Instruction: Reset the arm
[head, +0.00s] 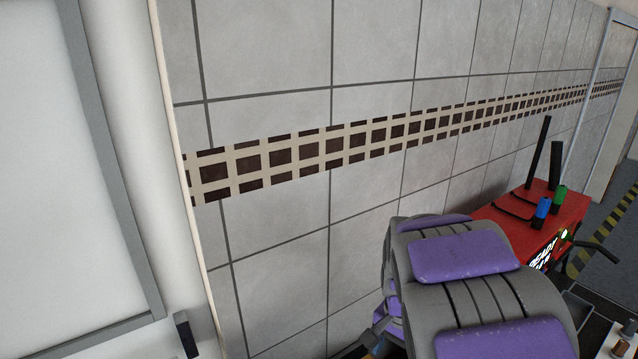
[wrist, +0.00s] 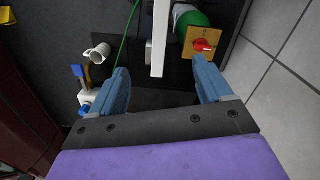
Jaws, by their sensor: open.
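My gripper (wrist: 161,70) shows in the wrist view, with its two blue fingers spread apart. Nothing is held between them. A white upright bar (wrist: 161,40) stands beyond the gap between the fingers. In the head view, my purple and grey arm fills the lower right, close to the tiled wall (head: 270,240). The gripper's fingers cannot be made out in the head view.
In the wrist view, a yellow plate with a red knob (wrist: 203,45) and a green cylinder (wrist: 190,20) lie beyond the right finger. A white pipe fitting (wrist: 98,53) and a blue-handled valve (wrist: 80,75) are at left. A red machine (head: 560,215) stands right in the head view.

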